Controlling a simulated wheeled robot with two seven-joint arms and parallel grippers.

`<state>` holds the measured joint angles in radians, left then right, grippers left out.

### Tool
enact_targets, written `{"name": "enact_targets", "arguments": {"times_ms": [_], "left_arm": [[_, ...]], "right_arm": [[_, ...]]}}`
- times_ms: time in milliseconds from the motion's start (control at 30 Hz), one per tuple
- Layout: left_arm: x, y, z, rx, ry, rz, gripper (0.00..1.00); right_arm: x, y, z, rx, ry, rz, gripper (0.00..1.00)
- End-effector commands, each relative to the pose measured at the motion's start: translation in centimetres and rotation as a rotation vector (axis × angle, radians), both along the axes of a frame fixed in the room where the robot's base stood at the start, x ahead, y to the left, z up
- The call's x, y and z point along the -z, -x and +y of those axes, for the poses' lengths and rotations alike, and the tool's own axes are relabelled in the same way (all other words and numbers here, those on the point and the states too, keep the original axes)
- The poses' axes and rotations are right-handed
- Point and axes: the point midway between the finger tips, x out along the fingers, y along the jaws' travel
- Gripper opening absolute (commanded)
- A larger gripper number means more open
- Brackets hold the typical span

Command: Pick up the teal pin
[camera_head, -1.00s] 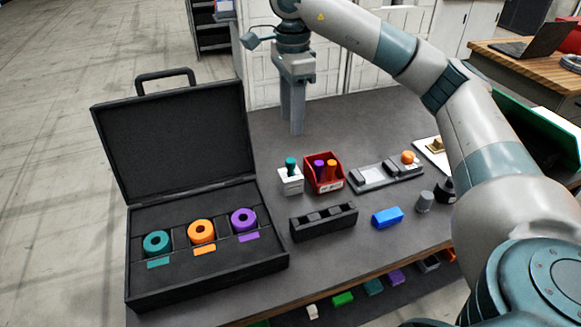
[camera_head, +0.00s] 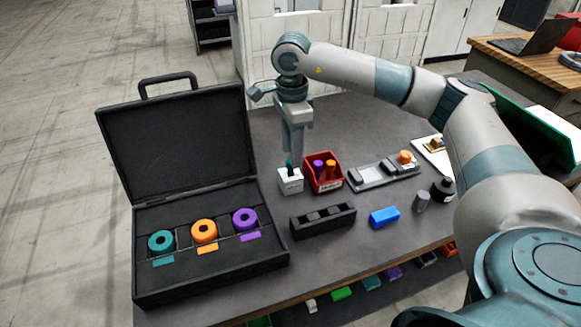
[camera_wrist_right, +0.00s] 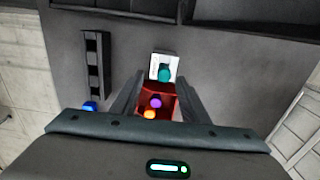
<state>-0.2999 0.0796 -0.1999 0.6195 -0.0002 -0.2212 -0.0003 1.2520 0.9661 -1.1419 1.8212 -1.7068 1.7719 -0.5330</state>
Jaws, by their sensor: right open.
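The teal pin (camera_wrist_right: 164,73) stands upright in a small white block (camera_wrist_right: 163,60). In the head view the teal pin (camera_head: 289,164) is partly hidden by my right gripper (camera_head: 294,152), whose fingers point down just above and around its top. The white block (camera_head: 291,181) stands on the dark table. In the wrist view my right gripper (camera_wrist_right: 160,82) is open, and the pin shows beyond and between its two fingertips. Nothing is held. My left gripper is not in view.
A red bin (camera_head: 323,174) with purple and orange pins stands close beside the white block. A black slotted holder (camera_head: 322,221), a blue block (camera_head: 384,217) and a grey tray (camera_head: 372,179) lie nearby. An open black case (camera_head: 210,273) with teal, orange and purple rings is at left.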

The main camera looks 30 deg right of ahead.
Motion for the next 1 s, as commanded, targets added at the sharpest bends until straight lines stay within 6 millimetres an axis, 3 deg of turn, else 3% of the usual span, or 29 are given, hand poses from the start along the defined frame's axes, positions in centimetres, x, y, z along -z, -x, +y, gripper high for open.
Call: {"name": "enact_targets", "arguments": {"times_ms": [233, 600, 1000], "left_arm": [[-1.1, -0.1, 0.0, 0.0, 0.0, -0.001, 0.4], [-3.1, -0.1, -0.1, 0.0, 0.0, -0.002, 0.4], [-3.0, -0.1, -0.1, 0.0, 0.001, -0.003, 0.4]], "right_arm": [[0.9, -0.3, 0.1, -0.001, 0.001, 0.002, 0.41], [4.9, -0.8, 0.1, 0.001, 0.0, 0.001, 0.41], [5.2, -0.8, 0.1, 0.0, 0.0, 0.0, 0.41]]}}
